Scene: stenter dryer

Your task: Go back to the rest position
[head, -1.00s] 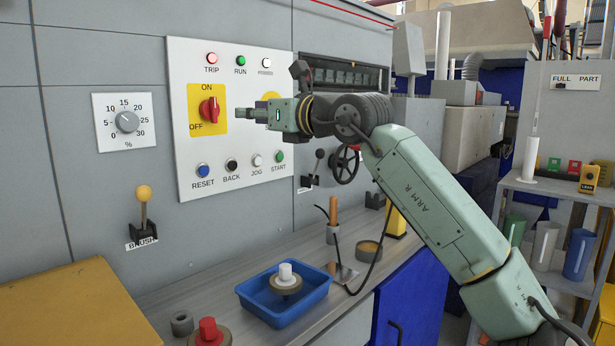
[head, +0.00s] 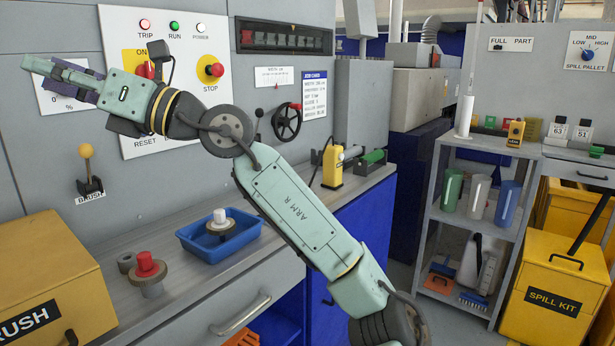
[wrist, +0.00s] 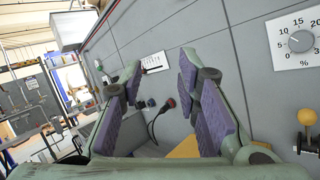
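My gripper (head: 40,75) is at the upper left in the head view, in front of the grey machine wall and partly over the percent dial (head: 58,103). My green arm reaches up to it from the lower right. In the wrist view my gripper (wrist: 160,75) shows its two purple-padded fingers spread apart, with nothing between them. The control panel (head: 128,80) stands behind my wrist, which hides part of it, including most of the button row.
A bench carries a blue tray (head: 190,238), a red-knobbed part (head: 147,264) and a yellow device (head: 332,167). A yellow box (head: 40,270) is at the lower left. A grey shelf (head: 520,200) and a yellow spill kit (head: 555,300) stand at the right.

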